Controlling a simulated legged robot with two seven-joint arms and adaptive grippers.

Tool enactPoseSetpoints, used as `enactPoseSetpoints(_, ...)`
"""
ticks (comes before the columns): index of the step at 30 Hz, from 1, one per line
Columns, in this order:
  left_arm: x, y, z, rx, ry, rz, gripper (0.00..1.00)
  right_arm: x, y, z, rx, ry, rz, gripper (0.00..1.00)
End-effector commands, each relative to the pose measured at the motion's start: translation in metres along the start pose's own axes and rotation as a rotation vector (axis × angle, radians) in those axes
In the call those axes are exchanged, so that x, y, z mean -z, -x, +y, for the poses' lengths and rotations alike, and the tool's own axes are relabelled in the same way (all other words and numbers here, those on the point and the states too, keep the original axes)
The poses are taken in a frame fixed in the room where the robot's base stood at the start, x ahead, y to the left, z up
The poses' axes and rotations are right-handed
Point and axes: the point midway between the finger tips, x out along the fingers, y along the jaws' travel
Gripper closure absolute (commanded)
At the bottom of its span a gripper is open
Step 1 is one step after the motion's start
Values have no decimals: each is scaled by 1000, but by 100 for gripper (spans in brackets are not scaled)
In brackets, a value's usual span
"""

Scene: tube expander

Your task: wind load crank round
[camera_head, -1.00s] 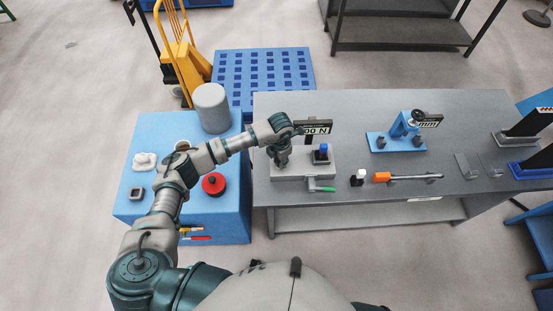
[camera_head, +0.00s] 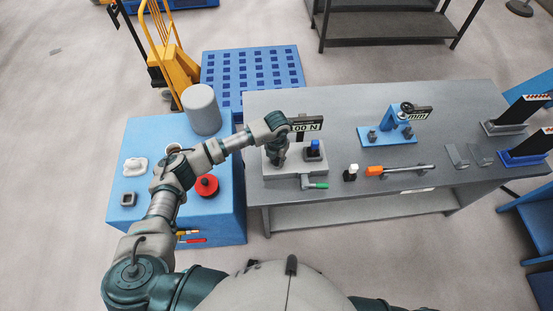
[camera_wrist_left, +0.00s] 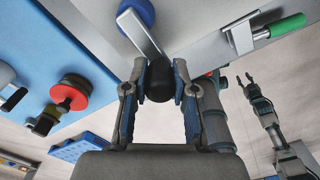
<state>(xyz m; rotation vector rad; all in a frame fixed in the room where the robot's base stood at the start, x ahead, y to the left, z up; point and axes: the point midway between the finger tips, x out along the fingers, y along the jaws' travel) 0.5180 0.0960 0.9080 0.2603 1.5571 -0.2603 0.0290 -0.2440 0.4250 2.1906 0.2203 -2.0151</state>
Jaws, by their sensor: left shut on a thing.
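The load unit is a pale grey block (camera_head: 293,171) on the grey bench, with a force display (camera_head: 307,125) behind it that my wrist partly covers. My left gripper (camera_head: 277,160) points down over the block's left part. In the left wrist view, its two fingers (camera_wrist_left: 159,85) are shut on a black knob (camera_wrist_left: 159,72) at the end of a grey crank arm (camera_wrist_left: 141,33). A blue knob (camera_head: 314,145) stands just right of the gripper. A green-handled lever (camera_head: 318,186) sticks out at the block's front. My right gripper (camera_wrist_left: 244,83) hangs apart, open and empty, in the left wrist view.
A blue cabinet (camera_head: 225,225) adjoins the bench (camera_head: 355,105) on the left, with a red button (camera_head: 206,185) and a grey cylinder (camera_head: 201,110) on it. A white-topped bottle (camera_head: 351,173), an orange-handled tool (camera_head: 376,171) and a blue gauge stand (camera_head: 388,134) are to the right.

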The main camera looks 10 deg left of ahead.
Motion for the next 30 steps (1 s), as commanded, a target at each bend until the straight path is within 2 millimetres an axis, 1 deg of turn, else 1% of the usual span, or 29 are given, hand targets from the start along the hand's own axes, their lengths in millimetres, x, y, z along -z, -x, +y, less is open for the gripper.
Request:
enactPoseSetpoints(5,-2,2,0,0,1,-8,100,0,0,0,0,0,0,60)
enactPoseSetpoints(6,-2,2,0,0,1,-8,69,0,0,0,0,0,0,60)
enactPoseSetpoints(8,-2,2,0,0,1,-8,54,0,0,0,0,0,0,60)
enactPoseSetpoints(9,-2,2,0,0,1,-7,48,0,0,0,0,0,0,60)
enactPoseSetpoints(17,-1,2,0,0,-1,-4,48,0,0,0,0,0,0,60)
enactPoseSetpoints(20,-1,6,0,1,-1,-5,48,-1,0,0,-1,0,1,60)
enactPoseSetpoints(23,-2,20,0,0,-1,-7,48,-1,0,0,0,0,1,60)
enactPoseSetpoints(30,-3,73,0,-1,-2,-8,48,0,0,0,0,0,1,60)
